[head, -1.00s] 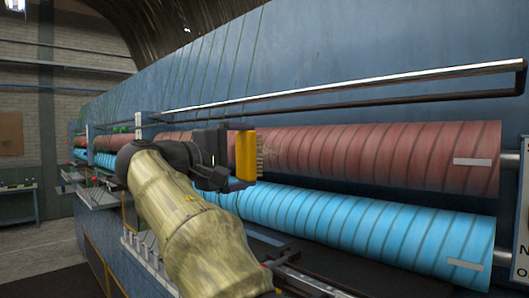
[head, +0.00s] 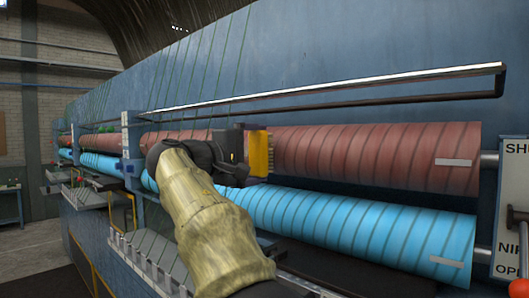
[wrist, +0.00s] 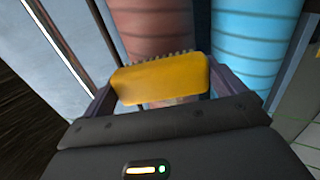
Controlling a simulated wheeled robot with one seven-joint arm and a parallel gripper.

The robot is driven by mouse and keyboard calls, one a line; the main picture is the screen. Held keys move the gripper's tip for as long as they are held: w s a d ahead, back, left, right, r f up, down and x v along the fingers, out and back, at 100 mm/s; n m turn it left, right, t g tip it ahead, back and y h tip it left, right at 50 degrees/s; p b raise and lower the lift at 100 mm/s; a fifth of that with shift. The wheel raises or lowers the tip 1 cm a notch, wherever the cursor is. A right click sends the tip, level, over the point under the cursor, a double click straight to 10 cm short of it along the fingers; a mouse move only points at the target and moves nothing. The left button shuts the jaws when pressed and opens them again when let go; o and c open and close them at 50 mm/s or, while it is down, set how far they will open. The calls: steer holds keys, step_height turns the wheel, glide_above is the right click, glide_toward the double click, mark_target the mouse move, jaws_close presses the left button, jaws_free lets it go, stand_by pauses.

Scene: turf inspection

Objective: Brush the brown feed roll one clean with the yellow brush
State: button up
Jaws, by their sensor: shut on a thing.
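The brown feed roll (head: 375,158) is the upper reddish-brown roll with dark spiral bands, lying along the machine's front; it also shows in the wrist view (wrist: 150,35). My gripper (wrist: 160,82) is shut on the yellow brush (wrist: 162,80), which spans between its two fingers. In the head view the brush (head: 258,153) stands upright at the roll's front, its bristles pointing right toward the roll. The bristles look at or very near the surface; exact contact is unclear. A small pale patch (wrist: 172,101) shows just below the brush in the wrist view. My arm hides part of the roll.
A bright blue roll (head: 350,220) runs just below the brown one. A metal rail (head: 330,86) crosses in front of the blue machine wall (head: 330,40) above. A lettered panel (head: 512,200) stands at the right end. More rolls and small shelves (head: 95,190) continue left.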

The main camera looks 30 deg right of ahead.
steer(key=shift+w+a, duration=0.15)
steer(key=shift+a, duration=0.05)
steer(key=shift+w+d, duration=0.1)
steer(key=shift+d, duration=0.05)
stand_by(0.3)
steer(key=shift+x, duration=0.8)
steer(key=shift+w+a+p, duration=0.35)
steer(key=shift+w+p, duration=0.2)
steer(key=shift+w, duration=0.15)
steer(key=shift+w+a+p, duration=0.3)
steer(key=shift+w+p, duration=0.2)
steer(key=shift+w, duration=0.25)
steer(key=shift+s+d, duration=0.1)
steer(key=shift+s, duration=0.05)
steer(key=w+p, duration=0.1)
steer(key=w+a+p, duration=0.1)
steer(key=w, duration=0.1)
steer(key=shift+w, duration=0.2)
